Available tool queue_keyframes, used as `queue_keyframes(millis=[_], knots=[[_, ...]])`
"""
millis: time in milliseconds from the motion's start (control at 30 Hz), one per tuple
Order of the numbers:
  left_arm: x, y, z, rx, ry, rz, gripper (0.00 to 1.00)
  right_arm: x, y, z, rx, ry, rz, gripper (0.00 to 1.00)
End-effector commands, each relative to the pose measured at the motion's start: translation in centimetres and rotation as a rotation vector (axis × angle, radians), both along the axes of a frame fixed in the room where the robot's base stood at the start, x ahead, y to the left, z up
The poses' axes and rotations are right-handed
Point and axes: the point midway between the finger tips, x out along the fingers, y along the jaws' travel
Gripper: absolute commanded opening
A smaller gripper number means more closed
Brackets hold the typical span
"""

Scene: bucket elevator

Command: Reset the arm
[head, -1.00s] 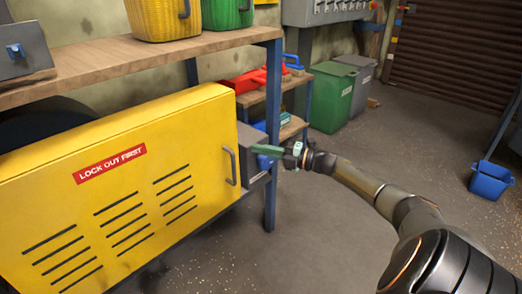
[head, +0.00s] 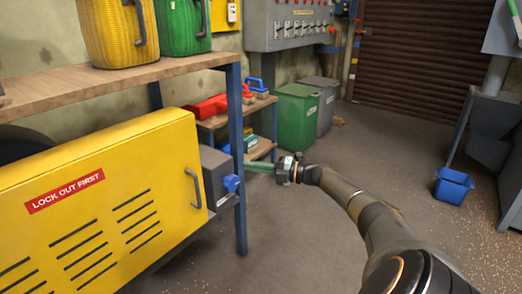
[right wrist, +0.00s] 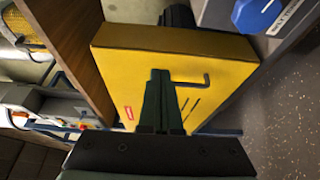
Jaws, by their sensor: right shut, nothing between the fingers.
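My right arm (head: 372,217) reaches in from the lower right of the head view. Its right gripper (head: 250,167) is shut and empty, with its green fingers pointing left near the blue leg of the workbench. In the right wrist view the closed fingers (right wrist: 160,100) lie in front of the yellow guard panel (right wrist: 185,65). In the head view that yellow panel (head: 80,240) is closed, with a red "LOCK OUT FIRST" label and a handle. A grey box with a blue knob (head: 231,183) sits beside it, a short way left of the fingertips. My left gripper is not in view.
A wooden workbench (head: 110,82) carries yellow and green containers. A low shelf (head: 238,117) with red and blue items stands behind. A green bin (head: 296,118), a grey bin and a blue bucket (head: 453,187) stand on the floor. The middle floor is clear.

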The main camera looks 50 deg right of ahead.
Motion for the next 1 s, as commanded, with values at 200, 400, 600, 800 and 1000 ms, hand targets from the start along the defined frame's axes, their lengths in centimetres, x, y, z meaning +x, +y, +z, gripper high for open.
queue_keyframes(millis=[200,400,600,800,1000], knots=[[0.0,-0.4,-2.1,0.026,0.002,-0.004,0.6,-0.4,-2.2,-0.3,-0.001,-0.001,-0.002,0.0],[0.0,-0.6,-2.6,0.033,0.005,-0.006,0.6,-0.7,-3.0,-0.1,0.001,0.001,-0.001,0.0],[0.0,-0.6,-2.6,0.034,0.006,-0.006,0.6,-0.8,-3.0,0.0,0.001,0.001,0.001,0.0],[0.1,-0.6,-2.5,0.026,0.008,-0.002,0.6,0.0,-0.9,-1.0,0.015,0.007,0.037,0.0],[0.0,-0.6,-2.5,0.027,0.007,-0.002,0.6,2.0,10.3,-4.8,0.117,0.028,0.199,0.0]])
